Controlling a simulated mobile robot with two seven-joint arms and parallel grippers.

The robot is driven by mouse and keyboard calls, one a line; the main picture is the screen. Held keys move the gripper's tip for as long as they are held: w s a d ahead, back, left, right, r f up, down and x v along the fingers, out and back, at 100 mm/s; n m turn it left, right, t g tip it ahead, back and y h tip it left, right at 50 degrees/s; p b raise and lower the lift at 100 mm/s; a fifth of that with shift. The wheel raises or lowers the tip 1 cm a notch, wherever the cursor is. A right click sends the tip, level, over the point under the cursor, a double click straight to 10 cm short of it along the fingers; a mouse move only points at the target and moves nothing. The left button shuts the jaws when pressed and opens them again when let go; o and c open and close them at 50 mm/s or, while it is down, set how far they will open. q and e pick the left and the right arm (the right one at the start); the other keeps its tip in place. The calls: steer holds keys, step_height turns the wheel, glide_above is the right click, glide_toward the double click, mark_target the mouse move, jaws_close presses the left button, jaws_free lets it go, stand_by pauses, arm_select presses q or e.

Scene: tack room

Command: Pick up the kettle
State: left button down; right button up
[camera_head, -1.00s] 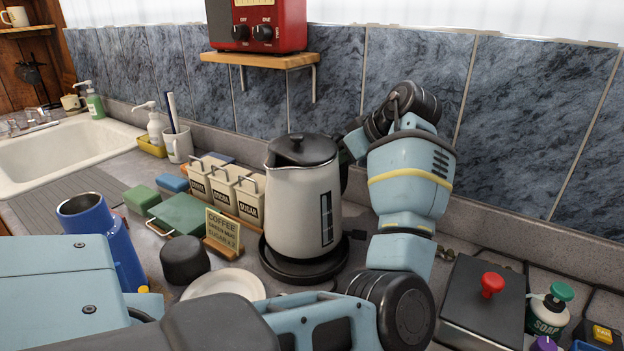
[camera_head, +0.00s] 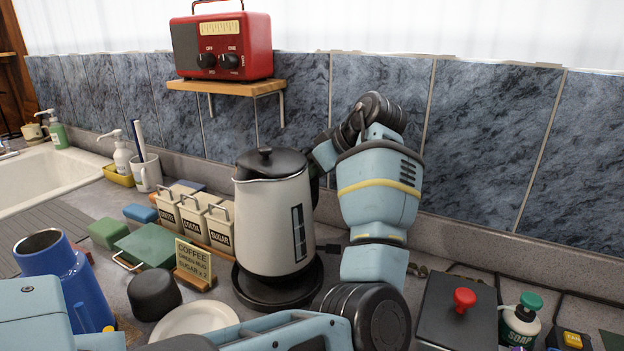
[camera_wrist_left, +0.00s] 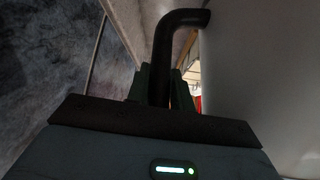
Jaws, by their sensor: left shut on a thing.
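The kettle (camera_head: 268,222) is cream with a black lid and a dark handle, and stands upright over its round black base (camera_head: 262,298). I see no clear gap between kettle and base. My left arm reaches around the kettle's right side. My left gripper (camera_head: 324,165) is at the handle, partly hidden behind the kettle and my wrist. In the left wrist view, the dark handle (camera_wrist_left: 178,35) runs down between the two fingers of my left gripper (camera_wrist_left: 158,85), which is shut on it. My right gripper is not in view.
A sign card (camera_head: 193,263), canisters (camera_head: 193,217), a black cup-like object (camera_head: 154,295) and a white plate (camera_head: 198,319) stand close on the left. A blue flask (camera_head: 75,285) is nearer. A red radio (camera_head: 222,46) sits on a shelf above. A red-knobbed box (camera_head: 450,310) stands right.

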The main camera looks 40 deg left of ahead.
arm_select(q)
steer(key=shift+r, duration=4)
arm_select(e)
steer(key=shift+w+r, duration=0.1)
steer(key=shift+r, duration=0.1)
arm_select(q)
steer(key=shift+r, duration=0.1)
